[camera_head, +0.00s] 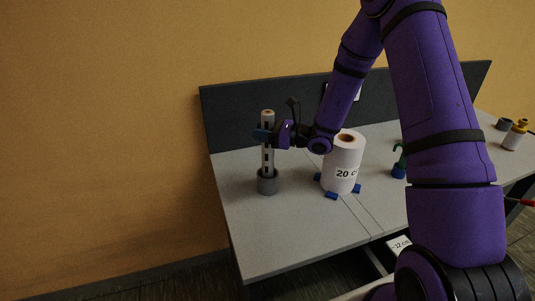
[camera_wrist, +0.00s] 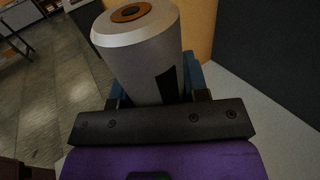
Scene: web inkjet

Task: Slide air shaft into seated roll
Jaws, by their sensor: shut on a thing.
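The air shaft (camera_head: 268,158) is a pale upright cylinder with dark slots, standing in a grey round holder (camera_head: 268,184) at the left of the table. My gripper (camera_head: 264,136) is shut on the upper part of the shaft. In the wrist view the shaft (camera_wrist: 143,55) rises between the blue jaws (camera_wrist: 193,75), with an orange-brown ring and a dark centre on its top end. The white roll (camera_head: 342,165), marked "20 c", stands upright to the right among blue blocks (camera_head: 331,195). Its brown core opening (camera_head: 346,138) faces up, partly behind my arm. The shaft is apart from the roll.
A dark panel (camera_head: 240,120) runs along the table's back. Yellow-topped and grey items (camera_head: 515,134) are at the far right. The table's front left (camera_head: 262,240) is clear.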

